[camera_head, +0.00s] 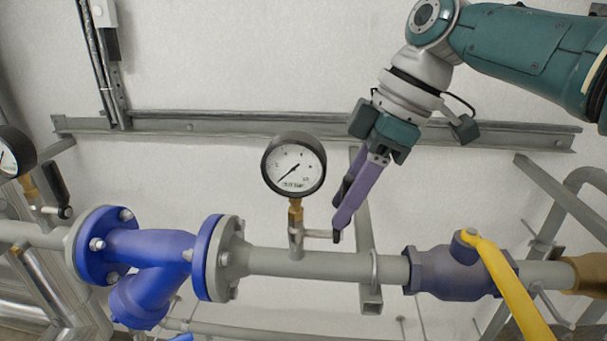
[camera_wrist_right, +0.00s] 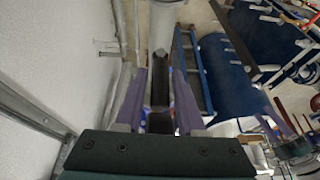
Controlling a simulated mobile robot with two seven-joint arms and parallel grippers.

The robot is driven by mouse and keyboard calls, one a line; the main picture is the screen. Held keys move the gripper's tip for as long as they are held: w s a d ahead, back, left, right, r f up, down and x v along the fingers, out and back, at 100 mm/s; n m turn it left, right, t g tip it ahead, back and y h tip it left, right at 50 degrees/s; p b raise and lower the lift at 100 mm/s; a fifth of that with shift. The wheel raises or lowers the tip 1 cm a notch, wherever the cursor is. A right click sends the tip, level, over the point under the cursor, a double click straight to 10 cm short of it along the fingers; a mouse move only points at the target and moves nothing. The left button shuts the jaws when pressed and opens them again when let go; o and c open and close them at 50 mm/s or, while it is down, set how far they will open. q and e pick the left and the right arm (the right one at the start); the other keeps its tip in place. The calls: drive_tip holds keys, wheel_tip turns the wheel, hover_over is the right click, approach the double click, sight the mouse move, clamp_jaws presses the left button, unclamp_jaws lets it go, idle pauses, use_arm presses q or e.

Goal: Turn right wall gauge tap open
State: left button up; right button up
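The right wall gauge (camera_head: 294,164) is a round white dial with a black rim, on a brass fitting above the grey pipe. Its tap (camera_head: 318,234) sticks out to the right below the fitting, with a small dark handle (camera_head: 337,237) at its end. My right gripper (camera_head: 340,215) comes down from the upper right, its purple fingertips right at the handle; contact is unclear. In the right wrist view the two fingers (camera_wrist_right: 160,75) stand apart, with dark parts showing in the gap. My left gripper is out of view.
The grey pipe (camera_head: 315,264) runs across below, with a blue flanged fitting (camera_head: 145,247) to the left and a yellow-levered valve (camera_head: 452,272) to the right. Another gauge (camera_head: 14,153) is at the left edge. A metal rail (camera_head: 240,123) crosses the white wall behind.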

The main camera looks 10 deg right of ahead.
drive_tip(key=shift+o, duration=1.1)
drive_tip(key=shift+r, duration=0.1)
drive_tip(key=b+v, duration=0.4)
drive_tip(key=v, duration=0.6)
drive_tip(key=shift+b, duration=0.3)
